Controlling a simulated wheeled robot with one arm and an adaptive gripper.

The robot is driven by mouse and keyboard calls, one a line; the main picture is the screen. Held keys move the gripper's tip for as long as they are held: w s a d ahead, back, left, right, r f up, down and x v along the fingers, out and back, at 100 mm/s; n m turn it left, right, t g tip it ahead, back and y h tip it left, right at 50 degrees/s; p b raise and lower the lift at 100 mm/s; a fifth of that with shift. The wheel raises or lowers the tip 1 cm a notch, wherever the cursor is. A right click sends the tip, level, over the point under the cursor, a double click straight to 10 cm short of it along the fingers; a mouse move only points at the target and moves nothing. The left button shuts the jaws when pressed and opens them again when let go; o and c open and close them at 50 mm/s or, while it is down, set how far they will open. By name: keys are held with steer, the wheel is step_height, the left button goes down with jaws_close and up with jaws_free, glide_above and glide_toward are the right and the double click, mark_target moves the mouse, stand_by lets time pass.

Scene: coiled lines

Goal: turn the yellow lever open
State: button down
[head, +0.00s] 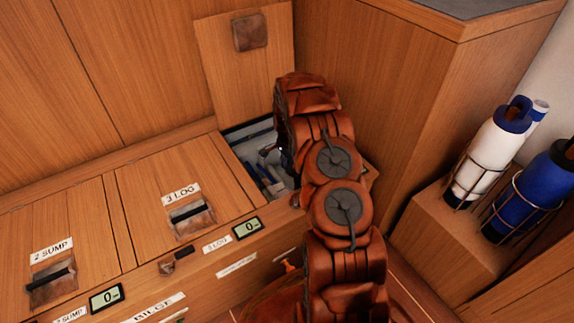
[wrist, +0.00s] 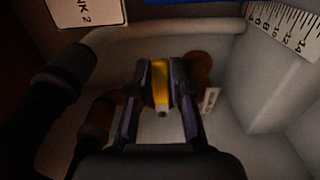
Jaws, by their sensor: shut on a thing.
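The yellow lever (wrist: 161,84) shows in the wrist view between the two fingers of my gripper (wrist: 161,92). The fingers touch it from both sides, and my gripper is shut on it. Behind and right of it is a round brown fitting (wrist: 198,68). In the head view my brown arm reaches down into an open compartment (head: 240,136) in the bench. There the arm hides the lever and the gripper's fingertips.
The compartment's raised lid (head: 245,75) stands at the back. A dark pipe (wrist: 60,80) and a brown cylinder (wrist: 97,118) lie left of the fingers. A ruler scale (wrist: 285,25) is at upper right. Closed lids (head: 150,200) lie left; bottles (head: 497,150) stand right.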

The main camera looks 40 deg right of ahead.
steer(key=w+d+m+p, duration=0.3)
steer(key=w+m+p, duration=0.2)
steer(key=m+p, duration=0.3)
steer(key=shift+w+m, duration=0.35)
steer(key=shift+m, duration=0.15)
stand_by(0.8)
steer(key=c, duration=1)
jaws_free()
steer(key=shift+c, duration=0.2)
steer(key=shift+s+a, duration=0.1)
steer(key=shift+a, duration=0.05)
